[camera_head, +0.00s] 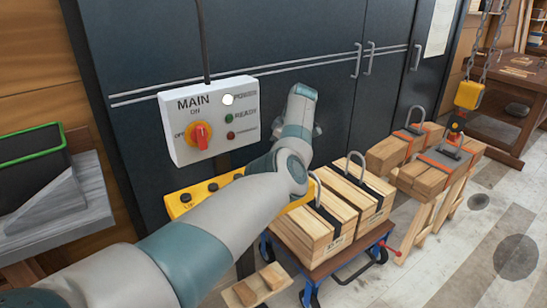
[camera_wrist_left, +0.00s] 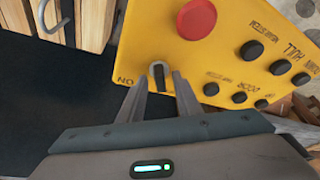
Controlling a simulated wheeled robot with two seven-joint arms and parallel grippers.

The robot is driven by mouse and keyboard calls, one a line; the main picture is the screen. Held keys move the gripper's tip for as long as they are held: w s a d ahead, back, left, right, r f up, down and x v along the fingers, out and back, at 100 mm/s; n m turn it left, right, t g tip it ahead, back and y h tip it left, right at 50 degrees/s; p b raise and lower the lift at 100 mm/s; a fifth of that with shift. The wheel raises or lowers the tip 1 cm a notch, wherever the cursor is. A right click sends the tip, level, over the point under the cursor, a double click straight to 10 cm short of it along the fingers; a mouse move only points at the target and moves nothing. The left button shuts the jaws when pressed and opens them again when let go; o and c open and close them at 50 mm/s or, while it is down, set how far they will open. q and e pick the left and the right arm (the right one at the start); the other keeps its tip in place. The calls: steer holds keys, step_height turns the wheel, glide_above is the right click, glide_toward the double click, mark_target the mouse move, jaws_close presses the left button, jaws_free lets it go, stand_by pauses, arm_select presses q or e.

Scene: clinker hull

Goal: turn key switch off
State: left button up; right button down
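The yellow control panel (camera_wrist_left: 236,45) fills the upper right of the left wrist view, seen upside down. A small dark key switch (camera_wrist_left: 158,72) with a light metallic edge sits at its edge, beside an "ON" label. My left gripper (camera_wrist_left: 161,84) is open, its two fingers apart on either side of the key switch. I cannot tell whether either finger touches it. My right gripper is not in view.
A large red button (camera_wrist_left: 196,19) and several black buttons share the yellow panel. Above it hangs a grey MAIN box (camera_head: 180,158) with a red rotary knob (camera_head: 201,136). Strapped timber bundles (camera_head: 312,232) stand on a blue cart to the right. Dark cabinets (camera_head: 290,40) stand behind.

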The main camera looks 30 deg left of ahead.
arm_select(q)
steer(key=s+b+v, duration=0.1)
steer(key=b+v, duration=0.2)
steer(key=v, duration=1.4)
steer(key=shift+w, duration=0.5)
steer(key=shift+d+r, duration=0.1)
steer(key=shift+d, duration=0.05)
